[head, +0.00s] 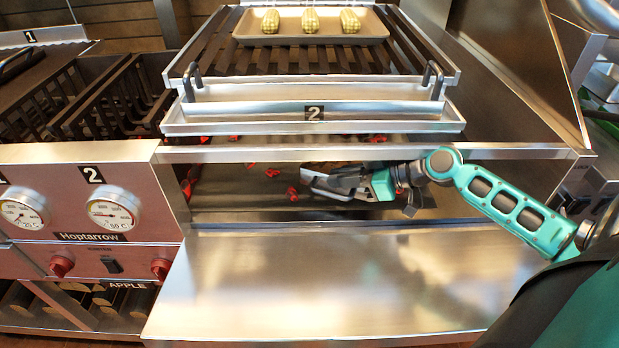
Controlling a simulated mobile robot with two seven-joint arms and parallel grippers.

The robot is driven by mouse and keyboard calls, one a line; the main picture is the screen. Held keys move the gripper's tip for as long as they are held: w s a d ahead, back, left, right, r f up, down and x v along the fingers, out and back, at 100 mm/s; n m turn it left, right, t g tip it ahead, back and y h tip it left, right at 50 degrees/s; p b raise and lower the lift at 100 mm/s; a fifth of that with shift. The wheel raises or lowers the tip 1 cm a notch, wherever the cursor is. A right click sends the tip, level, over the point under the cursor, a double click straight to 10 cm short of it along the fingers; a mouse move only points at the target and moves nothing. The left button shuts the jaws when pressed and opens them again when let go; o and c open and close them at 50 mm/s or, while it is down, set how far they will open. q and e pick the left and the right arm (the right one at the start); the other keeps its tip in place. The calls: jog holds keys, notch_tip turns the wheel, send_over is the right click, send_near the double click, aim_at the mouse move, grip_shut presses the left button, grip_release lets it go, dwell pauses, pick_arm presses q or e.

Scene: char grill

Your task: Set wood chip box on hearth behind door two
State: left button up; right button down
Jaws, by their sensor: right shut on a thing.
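My right gripper (366,184) reaches in from the right through the opening under grill two and is shut on a small silver metal box, the wood chip box (328,186). Brownish contents show along its top edge. The box is inside the hearth (240,205), low over its floor; I cannot tell whether it touches the floor. The gripper's fingers hide its right end. Door two (310,285) is folded down flat in front of the opening. My left gripper is not in view.
Red embers (272,172) lie scattered on the hearth floor. The grate's front tray (250,122), marked 2, overhangs the opening. A pan with corn cobs (358,41) sits on the grate. The dial panel (90,205) stands left. The lowered door is bare.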

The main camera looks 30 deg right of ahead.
aim_at(309, 184)
jog(key=w+a, duration=0.2)
jog(key=w, duration=0.1)
jog(key=w+a+p, duration=0.1)
jog(key=w, duration=0.1)
jog(key=shift+a+r, duration=0.2)
jog(key=shift+w+a+f, duration=0.15)
jog(key=shift+w+a, duration=0.2)
jog(key=shift+w, duration=0.05)
jog(key=shift+f, duration=1.75)
jog(key=c, duration=1.2)
grip_release()
jog(key=shift+c, duration=0.2)
jog(key=shift+s, duration=0.15)
jog(key=v, duration=1.2)
jog(key=shift+b, duration=0.3)
jog(key=shift+a, duration=0.1)
